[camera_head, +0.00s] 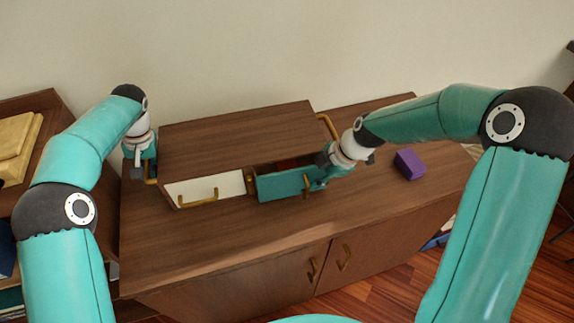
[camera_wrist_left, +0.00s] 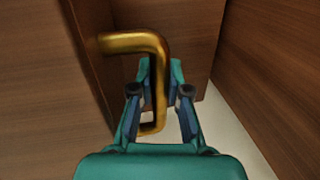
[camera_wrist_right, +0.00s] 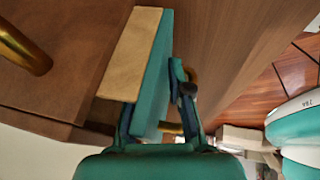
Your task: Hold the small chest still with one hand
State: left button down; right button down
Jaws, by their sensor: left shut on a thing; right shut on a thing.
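The small chest (camera_head: 235,138) is a brown wooden box on top of a cabinet. Its front has a white drawer (camera_head: 226,184) at left and a teal drawer (camera_head: 280,186) at right, each with a brass handle. The teal drawer stands pulled out, and something dark red (camera_head: 287,163) shows inside. My left gripper (camera_head: 141,168) is shut on the brass side handle (camera_wrist_left: 134,42) at the chest's left end. My right gripper (camera_head: 325,168) is shut on the right part of the teal drawer's front panel, which also shows in the right wrist view (camera_wrist_right: 154,75). Its exact fingertip contact is partly hidden.
The cabinet top (camera_head: 225,238) is clear in front of the chest. A purple block (camera_head: 409,164) lies on it to the right. Another brass side handle (camera_head: 327,126) sits at the chest's right end.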

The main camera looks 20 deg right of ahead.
jog(key=shift+w+d+f, duration=0.1)
jog(key=shift+w+f, duration=0.05)
jog(key=shift+w, duration=1.5)
jog(key=c, duration=0.9)
grip_release()
jog(key=shift+w, duration=0.1)
jog(key=v, duration=1.1)
jog(key=shift+d+r, duration=0.15)
jog(key=shift+r, duration=0.25)
